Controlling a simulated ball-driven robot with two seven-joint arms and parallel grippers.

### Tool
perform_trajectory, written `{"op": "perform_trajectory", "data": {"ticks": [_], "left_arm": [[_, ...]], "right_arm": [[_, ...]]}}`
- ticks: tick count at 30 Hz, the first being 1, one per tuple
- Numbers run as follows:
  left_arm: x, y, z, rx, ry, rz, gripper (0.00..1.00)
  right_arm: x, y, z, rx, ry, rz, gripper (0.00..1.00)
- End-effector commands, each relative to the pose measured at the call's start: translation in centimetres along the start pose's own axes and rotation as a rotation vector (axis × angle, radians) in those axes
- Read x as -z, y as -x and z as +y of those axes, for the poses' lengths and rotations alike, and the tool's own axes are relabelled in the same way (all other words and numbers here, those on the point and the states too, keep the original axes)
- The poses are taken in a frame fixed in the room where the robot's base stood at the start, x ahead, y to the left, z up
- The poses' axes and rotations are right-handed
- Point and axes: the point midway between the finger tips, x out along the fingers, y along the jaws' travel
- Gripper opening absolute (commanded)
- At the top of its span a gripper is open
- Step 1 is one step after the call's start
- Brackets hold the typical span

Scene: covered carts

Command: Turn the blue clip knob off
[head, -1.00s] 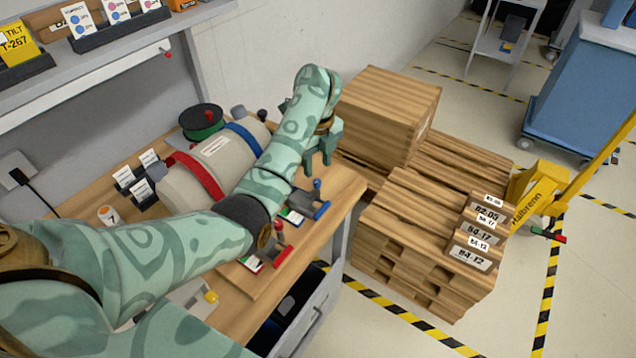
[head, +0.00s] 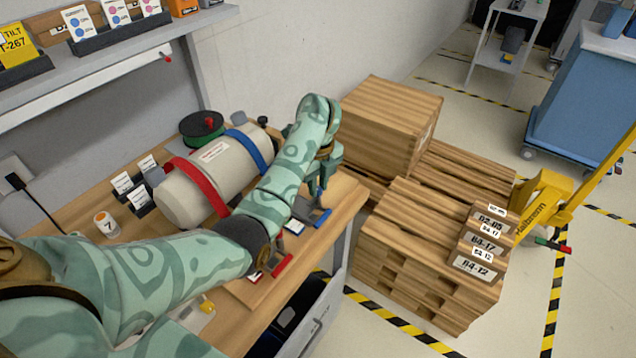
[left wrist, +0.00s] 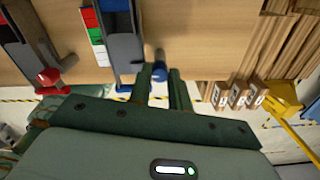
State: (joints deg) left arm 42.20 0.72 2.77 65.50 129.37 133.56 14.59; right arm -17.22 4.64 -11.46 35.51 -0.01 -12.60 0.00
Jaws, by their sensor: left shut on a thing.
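The blue clip (head: 321,218) sits on the front right edge of the wooden bench, beside its small white-and-green label. In the left wrist view the blue clip's body (left wrist: 115,5) is at the top, and its round blue knob (left wrist: 159,72) stands between my fingers. My left gripper (head: 318,187) reaches down over the knob in the head view, and it shows in the left wrist view (left wrist: 160,85) with its fingers on both sides of the knob, shut on it. In the head view the knob is mostly hidden by the fingers. My right gripper is not in view.
A red clip (head: 284,266) with a red knob (left wrist: 47,76) is beside the blue one. A beige cylinder (head: 195,190) with red and blue straps lies behind my arm. Stacked pallets (head: 400,240) and a wooden box (head: 385,120) stand to the right, beyond the bench edge.

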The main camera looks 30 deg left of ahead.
Motion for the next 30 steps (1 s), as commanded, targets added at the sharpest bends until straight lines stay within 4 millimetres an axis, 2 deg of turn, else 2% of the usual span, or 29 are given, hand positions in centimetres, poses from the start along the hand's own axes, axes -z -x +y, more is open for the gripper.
{"op": "perform_trajectory", "data": {"ticks": [11, 30], "left_arm": [[0.1, 0.2, 0.0, 0.001, -0.135, 0.002, 0.00], [0.0, 0.3, -0.1, 0.002, -0.722, 0.000, 0.00]], "right_arm": [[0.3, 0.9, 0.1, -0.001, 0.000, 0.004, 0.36], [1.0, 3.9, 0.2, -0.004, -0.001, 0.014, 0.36]]}}
